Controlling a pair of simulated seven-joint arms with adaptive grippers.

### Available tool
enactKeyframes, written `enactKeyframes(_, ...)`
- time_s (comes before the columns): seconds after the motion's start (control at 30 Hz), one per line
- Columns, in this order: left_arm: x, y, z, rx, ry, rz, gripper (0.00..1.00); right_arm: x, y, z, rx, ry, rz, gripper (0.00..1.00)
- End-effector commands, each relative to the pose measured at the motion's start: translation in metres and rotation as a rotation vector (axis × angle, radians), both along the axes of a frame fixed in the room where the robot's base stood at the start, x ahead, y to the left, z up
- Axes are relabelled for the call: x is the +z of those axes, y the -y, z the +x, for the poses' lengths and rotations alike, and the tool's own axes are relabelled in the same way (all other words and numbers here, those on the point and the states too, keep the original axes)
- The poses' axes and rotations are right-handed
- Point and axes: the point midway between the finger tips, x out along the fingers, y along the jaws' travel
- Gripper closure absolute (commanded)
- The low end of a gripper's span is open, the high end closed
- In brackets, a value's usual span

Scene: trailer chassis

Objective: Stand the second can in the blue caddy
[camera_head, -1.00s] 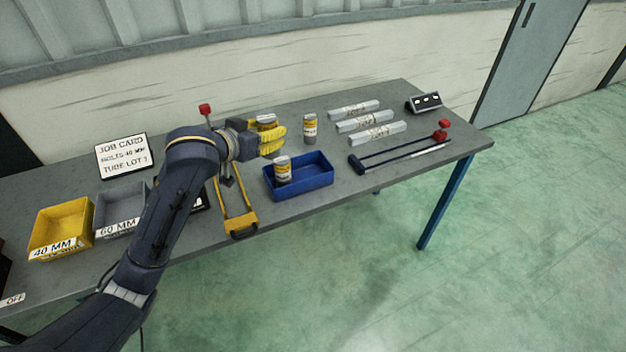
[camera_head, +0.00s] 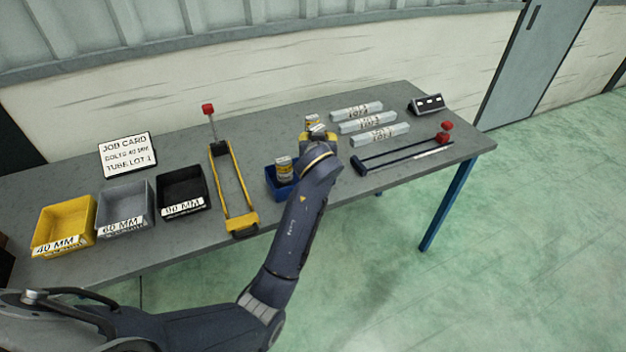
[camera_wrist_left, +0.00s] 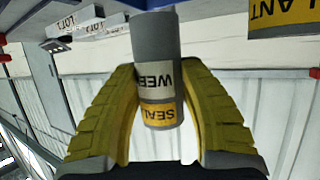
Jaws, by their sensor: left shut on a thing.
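The blue caddy (camera_head: 269,182) sits near the table's front edge, partly hidden by my left arm. One can (camera_head: 284,169) with a yellow-and-white label stands upright in its left part. My left gripper (camera_head: 318,137) is above the table at the caddy's back right. It is shut on a grey sealant can (camera_wrist_left: 158,60), whose label shows between the yellow fingers in the left wrist view. Part of a can (camera_wrist_left: 282,14) also shows at the wrist view's upper right; I cannot tell which one.
A yellow-framed tool (camera_head: 232,190) lies left of the caddy. Yellow (camera_head: 62,226), grey (camera_head: 124,208) and black (camera_head: 182,190) bins stand further left.

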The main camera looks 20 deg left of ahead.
Motion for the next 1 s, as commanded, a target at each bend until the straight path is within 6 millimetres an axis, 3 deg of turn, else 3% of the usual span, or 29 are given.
enactKeyframes(0.17,-0.009,-0.008,-0.001,0.03,-0.001,0.003,0.98,0.0,0.0,0.001,0.0,0.001,0.0,0.0)
enactKeyframes(0.7,-0.07,-0.008,-0.002,0.029,-0.001,0.003,0.98,0.0,0.0,0.002,-0.001,0.002,0.0,0.0)
enactKeyframes(1.0,-0.078,-0.007,-0.001,0.028,0.001,0.0,0.98,0.0,0.0,0.002,-0.001,0.002,0.0,0.0)
